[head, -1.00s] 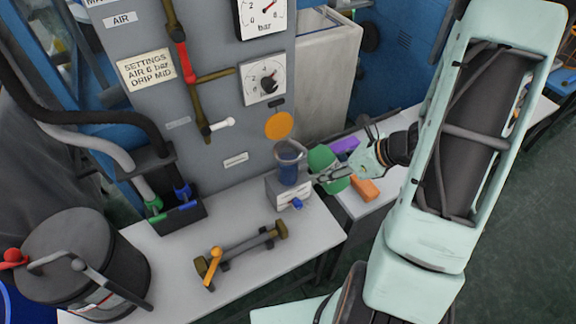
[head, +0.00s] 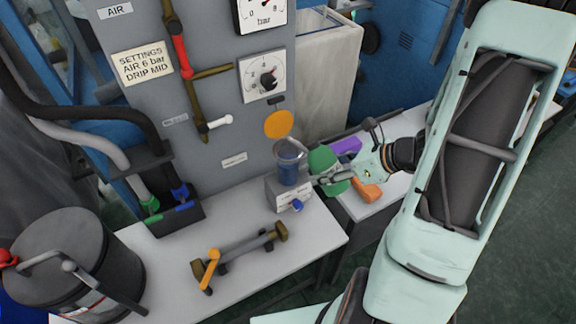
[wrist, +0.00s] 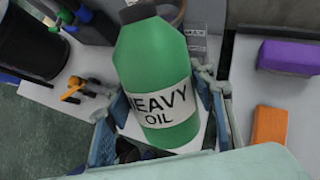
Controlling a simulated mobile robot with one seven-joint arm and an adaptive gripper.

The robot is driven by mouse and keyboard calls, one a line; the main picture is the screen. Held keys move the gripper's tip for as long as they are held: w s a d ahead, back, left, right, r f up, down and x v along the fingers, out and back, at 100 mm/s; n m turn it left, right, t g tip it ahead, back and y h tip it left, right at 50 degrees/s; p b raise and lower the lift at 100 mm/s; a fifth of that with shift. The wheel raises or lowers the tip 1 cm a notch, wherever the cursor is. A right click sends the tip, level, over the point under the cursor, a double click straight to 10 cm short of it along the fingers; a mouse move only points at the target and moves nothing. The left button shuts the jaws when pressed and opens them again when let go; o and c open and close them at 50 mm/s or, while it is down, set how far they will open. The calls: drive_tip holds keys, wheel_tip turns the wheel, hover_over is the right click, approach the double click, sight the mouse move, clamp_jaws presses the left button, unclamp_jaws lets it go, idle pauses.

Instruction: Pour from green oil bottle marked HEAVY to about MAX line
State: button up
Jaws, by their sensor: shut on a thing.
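The green oil bottle (head: 325,160) is held in my gripper (head: 336,178), just right of the clear cup (head: 289,172) on the small grey block (head: 280,192). In the wrist view the bottle (wrist: 150,62) has a dark top and a white label reading HEAVY OIL; it leans slightly. My gripper's fingers (wrist: 155,85) are shut around its sides. The cup looks blue inside; its level is unclear. In the wrist view, a small plate (wrist: 196,42), apparently marked MAX, shows beyond the bottle, whose top partly hides the cup's rim (wrist: 172,10).
A purple block (head: 346,146) and an orange block (head: 368,193) lie on the right-hand bench. The grey gauge panel (head: 215,130) rises behind.

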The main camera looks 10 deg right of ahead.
idle(0.3)
drive_tip(key=shift+w+f+t+y+b, duration=0.15)
drive_tip(key=shift+f+t+y+b, duration=0.4)
drive_tip(key=shift+b, duration=1.2)
